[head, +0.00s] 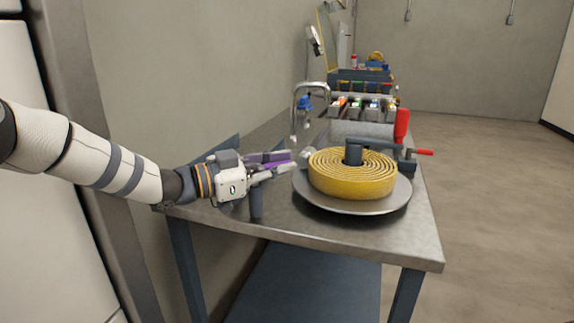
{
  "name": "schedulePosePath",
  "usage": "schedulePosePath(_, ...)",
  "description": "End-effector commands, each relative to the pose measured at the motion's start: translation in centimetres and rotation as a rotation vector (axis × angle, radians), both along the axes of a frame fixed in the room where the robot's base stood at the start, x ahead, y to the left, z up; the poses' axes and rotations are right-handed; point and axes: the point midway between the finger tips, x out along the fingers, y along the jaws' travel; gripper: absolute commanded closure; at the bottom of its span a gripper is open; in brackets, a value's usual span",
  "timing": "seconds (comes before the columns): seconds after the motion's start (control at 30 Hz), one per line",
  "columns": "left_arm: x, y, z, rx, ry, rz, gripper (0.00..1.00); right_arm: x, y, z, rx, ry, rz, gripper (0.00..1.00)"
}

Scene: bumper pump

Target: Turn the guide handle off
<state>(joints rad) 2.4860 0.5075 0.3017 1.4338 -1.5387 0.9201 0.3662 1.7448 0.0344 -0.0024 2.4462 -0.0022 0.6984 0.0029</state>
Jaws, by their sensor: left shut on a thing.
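The red upright handle (402,126) stands at the right behind the yellow coil. A smaller red grip (424,153) points right from a dark arm below it. I cannot tell which of them is the guide handle. The yellow coiled strip (352,186) lies around a dark post (353,152) on a round metal plate (340,207). My left gripper (288,162) is left of the coil, with its fingers pointing right. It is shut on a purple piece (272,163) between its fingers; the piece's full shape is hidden. My right gripper is out of view.
The metal bench (414,246) runs back along the wall. A bent metal pipe (294,105) with a blue fitting stands behind the coil. A rack (360,107) with coloured parts is farther back. Open floor (490,190) lies to the right.

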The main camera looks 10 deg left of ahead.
Motion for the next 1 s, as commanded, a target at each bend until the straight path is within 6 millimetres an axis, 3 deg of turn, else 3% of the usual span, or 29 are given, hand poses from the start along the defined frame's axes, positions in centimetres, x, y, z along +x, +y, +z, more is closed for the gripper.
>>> schedulePosePath(0.4,-0.1,0.1,0.0,0.000,0.000,-0.005,1.00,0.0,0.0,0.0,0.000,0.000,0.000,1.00)
schedulePosePath(0.43,-0.1,0.1,0.0,0.000,0.000,-0.005,0.83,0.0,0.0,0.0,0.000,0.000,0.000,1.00)
schedulePosePath(0.5,-0.1,0.1,0.0,0.000,0.000,-0.005,0.67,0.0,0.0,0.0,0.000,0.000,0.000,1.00)
schedulePosePath(0.83,-0.2,0.3,0.0,0.000,0.000,-0.004,0.66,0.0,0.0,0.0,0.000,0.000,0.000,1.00)
schedulePosePath(1.0,-2.3,2.9,0.1,-0.001,0.000,-0.001,0.66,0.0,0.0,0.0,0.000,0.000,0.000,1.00)
